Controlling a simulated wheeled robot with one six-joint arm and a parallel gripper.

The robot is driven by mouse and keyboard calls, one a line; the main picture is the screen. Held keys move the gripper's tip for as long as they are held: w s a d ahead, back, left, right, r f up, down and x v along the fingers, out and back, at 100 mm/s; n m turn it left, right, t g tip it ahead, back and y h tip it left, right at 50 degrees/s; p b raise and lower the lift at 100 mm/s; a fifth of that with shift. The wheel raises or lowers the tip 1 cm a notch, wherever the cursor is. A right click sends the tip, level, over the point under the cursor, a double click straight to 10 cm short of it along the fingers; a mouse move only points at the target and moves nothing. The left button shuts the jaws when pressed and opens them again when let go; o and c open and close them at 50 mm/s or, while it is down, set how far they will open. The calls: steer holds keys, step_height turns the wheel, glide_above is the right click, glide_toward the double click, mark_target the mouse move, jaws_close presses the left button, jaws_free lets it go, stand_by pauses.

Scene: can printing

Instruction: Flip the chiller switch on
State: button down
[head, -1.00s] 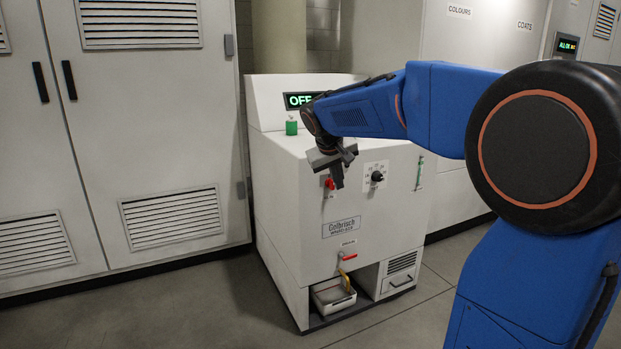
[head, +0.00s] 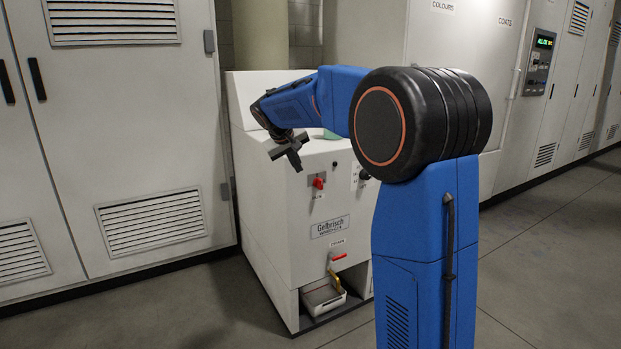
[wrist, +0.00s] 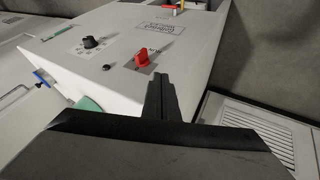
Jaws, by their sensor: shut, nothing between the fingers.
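The chiller (head: 268,200) is a white cabinet with a "Gelbrisch" label on its front. Its red switch (head: 319,182) sits on the upper front face, and it also shows in the wrist view (wrist: 142,59). My gripper (head: 297,165) is shut and empty, above and to the left of the red switch in the head view, apart from it. In the wrist view the shut fingers (wrist: 160,82) point toward the front face, close beside the switch. The chiller's display is hidden behind my arm in the head view.
A black knob (wrist: 92,43) is beside the switch. Low on the front are a red-handled drain valve (head: 338,257) and a tray (head: 322,297) beneath it. Tall grey cabinets (head: 130,130) stand on the left. Free floor (head: 540,260) lies to the right.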

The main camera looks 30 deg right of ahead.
glide_toward(317, 187)
steer(key=a+f, duration=0.1)
steer(key=w+a+f, duration=0.1)
steer(key=f, duration=0.1)
steer(key=shift+w+f, duration=0.1)
steer(key=shift+f, duration=0.05)
steer(key=shift+d, duration=1.95)
